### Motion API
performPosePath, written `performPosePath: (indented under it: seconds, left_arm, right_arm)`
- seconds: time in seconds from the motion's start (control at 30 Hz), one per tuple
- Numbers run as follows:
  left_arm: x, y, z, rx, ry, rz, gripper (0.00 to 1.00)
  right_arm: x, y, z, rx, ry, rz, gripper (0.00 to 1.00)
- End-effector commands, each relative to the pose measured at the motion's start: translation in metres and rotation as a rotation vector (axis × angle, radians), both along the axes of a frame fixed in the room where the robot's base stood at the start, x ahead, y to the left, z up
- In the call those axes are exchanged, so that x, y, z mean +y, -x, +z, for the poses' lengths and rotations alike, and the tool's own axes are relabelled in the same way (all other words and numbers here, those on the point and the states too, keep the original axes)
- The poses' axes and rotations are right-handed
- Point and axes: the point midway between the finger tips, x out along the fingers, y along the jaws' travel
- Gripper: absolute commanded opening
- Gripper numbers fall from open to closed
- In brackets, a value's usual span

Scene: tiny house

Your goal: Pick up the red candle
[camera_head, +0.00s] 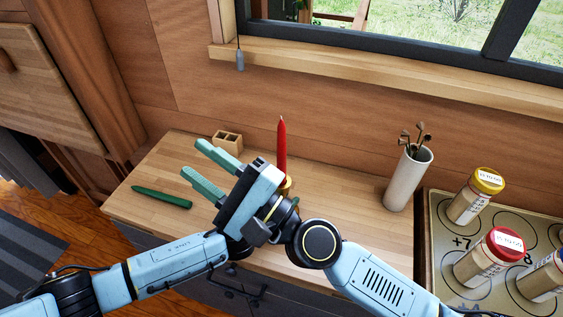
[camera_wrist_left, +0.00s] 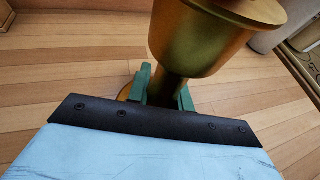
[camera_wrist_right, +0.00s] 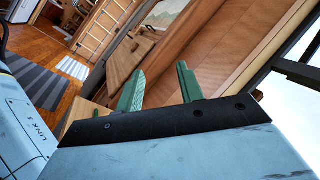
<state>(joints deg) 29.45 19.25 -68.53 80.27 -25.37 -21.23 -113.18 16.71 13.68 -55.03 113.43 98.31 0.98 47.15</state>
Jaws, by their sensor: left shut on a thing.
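The red candle (camera_head: 282,150) stands upright in a gold candle holder (camera_head: 286,184) on the wooden counter. In the left wrist view the holder's gold cup (camera_wrist_left: 205,40) fills the top, and its base shows behind my fingers. My left gripper (camera_wrist_left: 165,88) is shut on the holder's stem, below the cup; the candle itself is out of that view. In the head view my left gripper is mostly hidden behind my right one. My right gripper (camera_head: 208,167) is open and empty, its fingers pointing left above the counter, left of the candle. Its parted fingers (camera_wrist_right: 160,85) also show in the right wrist view.
A green candle (camera_head: 160,197) lies on the counter (camera_head: 345,190) at left. A small wooden block with holes (camera_head: 228,140) stands by the wall. A white utensil cylinder (camera_head: 408,180) and a tray (camera_head: 433,235) of capped jars (camera_head: 475,200) are at right. My arms cross closely in front.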

Motion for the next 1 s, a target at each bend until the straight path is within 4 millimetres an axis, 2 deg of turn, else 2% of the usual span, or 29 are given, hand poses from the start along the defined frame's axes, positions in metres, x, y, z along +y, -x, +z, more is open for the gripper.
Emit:
performPosePath:
  seconds: [0.17, 0.3, 0.5, 0.7, 1.0]
  left_arm:
    - [0.000, 0.001, -0.002, 0.003, -0.002, 0.000, 0.00]
    - [0.000, 0.001, -0.002, 0.003, -0.002, 0.000, 0.00]
    - [0.000, 0.001, -0.002, 0.003, -0.002, 0.000, 0.00]
    - [0.000, 0.001, -0.002, 0.003, -0.002, 0.000, 0.00]
    - [0.000, 0.001, -0.002, 0.003, -0.002, 0.000, 0.00]
  right_arm:
    - [-0.035, -0.011, -0.024, 0.339, -0.264, -0.214, 0.38]
    - [-0.069, -0.013, -0.053, 0.567, -0.442, -0.390, 0.38]
    - [-0.107, -0.005, -0.092, 0.779, -0.608, -0.587, 0.38]
    - [-0.121, -0.005, -0.108, 0.849, -0.667, -0.663, 0.38]
    - [-0.116, -0.053, -0.108, 0.849, -0.667, -0.666, 0.38]
